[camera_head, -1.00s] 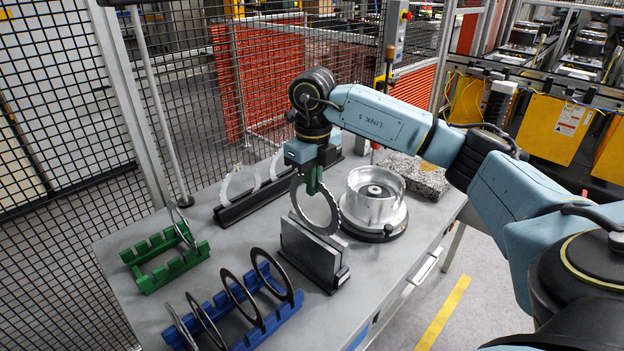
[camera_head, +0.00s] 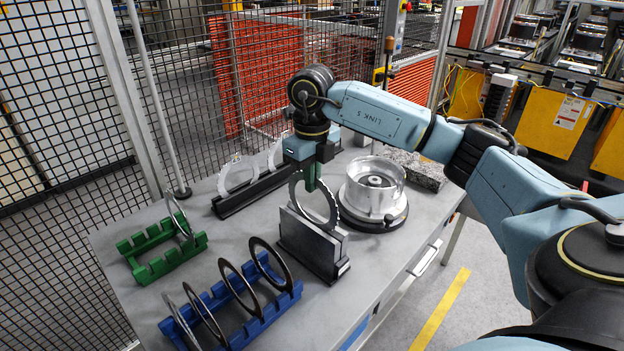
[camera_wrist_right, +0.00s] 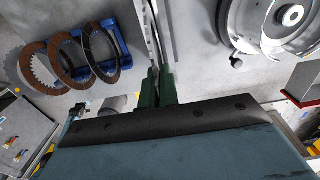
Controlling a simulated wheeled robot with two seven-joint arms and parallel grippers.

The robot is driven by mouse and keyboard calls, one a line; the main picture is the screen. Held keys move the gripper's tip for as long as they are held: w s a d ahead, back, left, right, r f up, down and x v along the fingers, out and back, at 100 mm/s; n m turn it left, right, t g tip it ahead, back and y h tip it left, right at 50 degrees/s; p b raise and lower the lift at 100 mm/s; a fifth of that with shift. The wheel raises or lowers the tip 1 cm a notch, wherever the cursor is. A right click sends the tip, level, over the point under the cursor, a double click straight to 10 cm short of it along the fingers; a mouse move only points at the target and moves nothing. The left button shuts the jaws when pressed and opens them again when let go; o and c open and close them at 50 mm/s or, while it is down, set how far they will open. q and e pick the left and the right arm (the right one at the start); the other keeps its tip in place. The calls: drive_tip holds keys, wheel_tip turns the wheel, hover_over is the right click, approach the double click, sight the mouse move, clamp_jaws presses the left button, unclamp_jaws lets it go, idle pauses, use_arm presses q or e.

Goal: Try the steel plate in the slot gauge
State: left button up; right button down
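My right gripper (camera_head: 313,182) points down over the table with its green fingers shut on the steel plate (camera_head: 332,206), a thin toothed grey ring held upright. The slot gauge (camera_head: 308,246), an upright dark block on a black base, stands directly below. The ring's lower edge is at the gauge's top; I cannot tell how deep it sits in the slot. In the right wrist view, the fingers (camera_wrist_right: 155,88) close on the plate, seen nearly edge-on (camera_wrist_right: 154,38). My left gripper is not in view.
A blue rack (camera_head: 262,322) with several dark rings stands at the front. A green rack (camera_head: 155,268) with a ring is at left. A black rack (camera_head: 235,206) holds light toothed rings behind. A metal clutch housing (camera_head: 374,190) stands close right of the gauge.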

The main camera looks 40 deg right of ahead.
drive_tip(key=shift+r, duration=0.15)
drive_tip(key=c, duration=1.6)
unclamp_jaws()
drive_tip(key=shift+r, duration=0.1)
wheel_tip(320, 180, up, 8)
drive_tip(key=p, duration=0.6)
drive_tip(key=shift+s, duration=0.1)
